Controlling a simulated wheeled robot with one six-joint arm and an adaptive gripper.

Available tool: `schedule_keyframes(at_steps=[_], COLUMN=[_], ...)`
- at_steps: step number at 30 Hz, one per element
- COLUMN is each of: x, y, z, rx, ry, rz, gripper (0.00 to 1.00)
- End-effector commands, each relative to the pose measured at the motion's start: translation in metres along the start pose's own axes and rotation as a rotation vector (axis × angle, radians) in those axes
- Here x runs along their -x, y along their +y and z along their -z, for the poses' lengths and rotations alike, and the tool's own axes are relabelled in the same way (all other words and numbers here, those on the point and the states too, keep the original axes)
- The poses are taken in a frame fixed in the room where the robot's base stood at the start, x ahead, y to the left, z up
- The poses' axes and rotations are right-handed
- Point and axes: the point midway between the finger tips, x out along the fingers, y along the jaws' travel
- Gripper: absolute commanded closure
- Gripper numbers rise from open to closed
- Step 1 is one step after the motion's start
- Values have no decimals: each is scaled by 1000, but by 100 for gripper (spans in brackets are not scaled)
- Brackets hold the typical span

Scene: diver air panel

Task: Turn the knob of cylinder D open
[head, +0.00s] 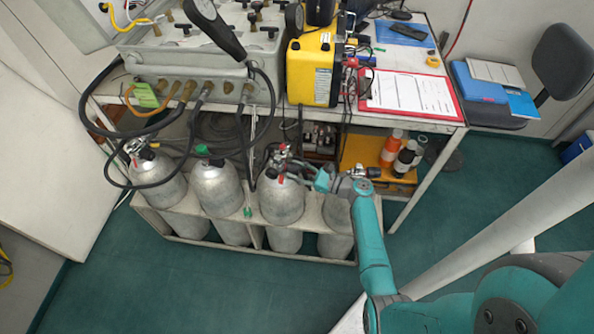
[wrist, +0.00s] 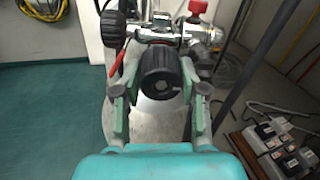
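Several grey cylinders stand in a rack (head: 190,250) in the head view. No letter is readable on them, so I cannot tell which is D. My gripper (head: 318,180) points left beside the top of the third cylinder from the left (head: 281,202). It partly hides the rightmost cylinder (head: 337,214). In the wrist view a black knob (wrist: 162,76) is between the fingers of my gripper (wrist: 158,92), with gaps on both sides. The gripper is open. A grey cylinder body (wrist: 150,122) shows below the knob.
A chrome valve fitting (wrist: 197,36) and another black knob (wrist: 113,28) lie just beyond. Black hoses (head: 273,100) hang from the panel (head: 190,62) near the cylinder tops. The table (head: 445,128) stands above and behind the rack. Green floor (head: 180,300) is clear in front.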

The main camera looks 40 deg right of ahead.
Motion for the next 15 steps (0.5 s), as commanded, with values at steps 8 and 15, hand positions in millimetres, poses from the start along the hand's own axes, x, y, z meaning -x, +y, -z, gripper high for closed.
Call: schedule_keyframes(at_steps=[8, 15], x=[0, 0], y=[0, 0], z=[0, 0], rx=[27, 146], ry=[-1, -5], rz=[0, 0], gripper=[93, 93])
